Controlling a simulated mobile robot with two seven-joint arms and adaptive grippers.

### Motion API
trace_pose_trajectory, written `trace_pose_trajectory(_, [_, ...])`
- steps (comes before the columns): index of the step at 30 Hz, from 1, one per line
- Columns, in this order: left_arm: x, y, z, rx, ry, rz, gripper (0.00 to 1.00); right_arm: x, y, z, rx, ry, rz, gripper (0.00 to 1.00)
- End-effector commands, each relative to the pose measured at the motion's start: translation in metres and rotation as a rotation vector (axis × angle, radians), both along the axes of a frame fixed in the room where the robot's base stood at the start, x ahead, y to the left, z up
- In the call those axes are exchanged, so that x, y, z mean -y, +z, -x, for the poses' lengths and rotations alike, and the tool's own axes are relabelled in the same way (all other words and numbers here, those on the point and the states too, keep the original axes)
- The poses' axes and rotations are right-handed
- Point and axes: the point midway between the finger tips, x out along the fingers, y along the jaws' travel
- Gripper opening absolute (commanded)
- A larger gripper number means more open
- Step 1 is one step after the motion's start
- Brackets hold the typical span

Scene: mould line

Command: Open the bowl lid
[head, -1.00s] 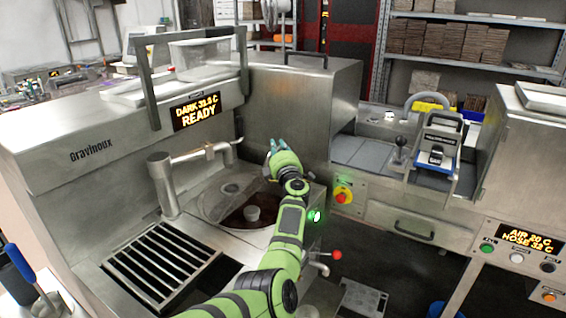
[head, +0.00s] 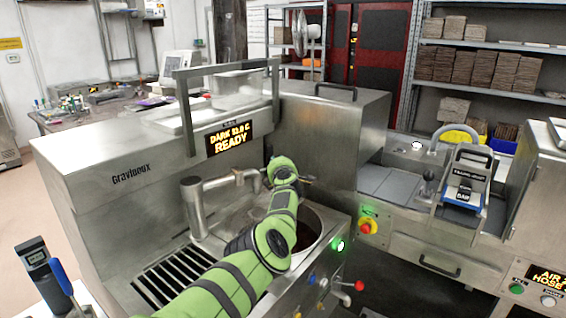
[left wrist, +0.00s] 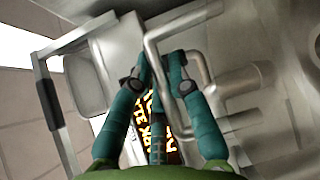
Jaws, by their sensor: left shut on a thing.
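The round bowl (head: 308,236) is set in the steel machine top, its dark inside showing to the right of my left arm. My arm hides its left part. My left gripper (head: 279,160) is behind the bowl, near the spout, its fingers mostly hidden in the head view. In the left wrist view, its teal fingers (left wrist: 162,66) close around a bent grey metal bar (left wrist: 153,47), seemingly the lid handle. I cannot make out the lid's plate in either view. My right gripper does not show.
A metal spout (head: 215,186) stands close left of the gripper. The front panel with a lit READY display (head: 229,139) rises behind it. A slotted drain grate (head: 172,275) lies left of my arm. A knob and levers (head: 345,287) stick out at the front.

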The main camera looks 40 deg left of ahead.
Motion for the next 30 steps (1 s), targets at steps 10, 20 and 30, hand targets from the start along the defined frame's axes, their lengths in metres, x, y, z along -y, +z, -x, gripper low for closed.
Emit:
trace_pose_trajectory(10, [-0.0076,-0.0045,0.0014,-0.002,0.0,0.049,0.0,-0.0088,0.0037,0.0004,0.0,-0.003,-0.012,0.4])
trace_pose_trajectory(20, [-0.008,-0.0059,0.0017,-0.003,0.0,0.053,0.0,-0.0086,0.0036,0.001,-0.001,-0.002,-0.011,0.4])
trace_pose_trajectory(30, [-0.0072,-0.0054,0.0009,-0.001,-0.001,0.054,0.3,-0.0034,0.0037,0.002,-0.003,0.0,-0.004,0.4])
